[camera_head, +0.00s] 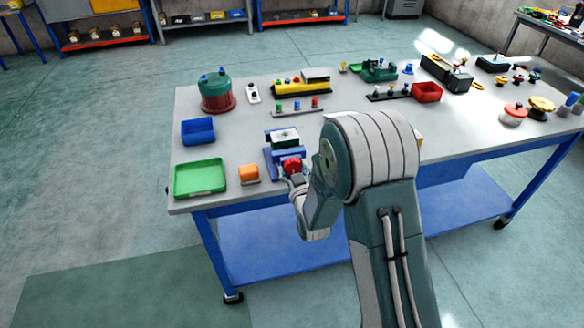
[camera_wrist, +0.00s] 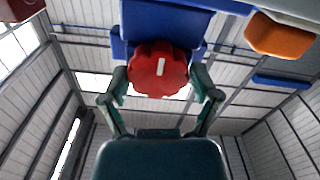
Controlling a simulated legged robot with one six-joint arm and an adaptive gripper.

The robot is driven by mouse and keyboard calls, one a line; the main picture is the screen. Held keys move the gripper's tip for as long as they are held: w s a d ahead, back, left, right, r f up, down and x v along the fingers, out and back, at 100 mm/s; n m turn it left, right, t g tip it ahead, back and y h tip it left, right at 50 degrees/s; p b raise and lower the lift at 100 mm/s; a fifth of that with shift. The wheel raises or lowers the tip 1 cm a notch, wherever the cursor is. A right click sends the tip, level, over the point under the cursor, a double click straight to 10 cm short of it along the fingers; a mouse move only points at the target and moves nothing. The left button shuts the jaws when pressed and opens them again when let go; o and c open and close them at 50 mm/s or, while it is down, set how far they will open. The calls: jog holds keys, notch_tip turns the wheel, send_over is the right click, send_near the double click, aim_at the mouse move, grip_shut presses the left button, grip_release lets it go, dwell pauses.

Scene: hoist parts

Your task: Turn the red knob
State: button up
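The red knob (camera_head: 292,165) sits on the front of a blue device (camera_head: 273,163) near the front edge of the table. In the wrist view the lobed red knob (camera_wrist: 147,82) faces me, with a white mark (camera_wrist: 160,67) close to upright. My gripper (camera_wrist: 160,80) is in front of the knob, with one finger on each side of it. The fingertips are very close to the knob's rim; I cannot tell whether they touch it. In the head view my arm partly hides the gripper (camera_head: 290,181).
A row of small coloured knobs (camera_head: 296,106) lies behind. The floor in front of the table is clear.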

jog(key=shift+d, duration=0.15)
jog(key=shift+c, duration=1.2)
jog(key=shift+m, duration=0.3)
jog(key=m, duration=1)
jog(key=shift+m, duration=0.3)
jog(key=m, duration=0.6)
jog(key=shift+d+f, duration=0.1)
jog(key=shift+f, duration=0.1)
jog(key=m, duration=0.6)
jog(key=shift+f, duration=0.2)
jog(key=shift+m, duration=0.4)
jog(key=shift+d+f, duration=0.1)
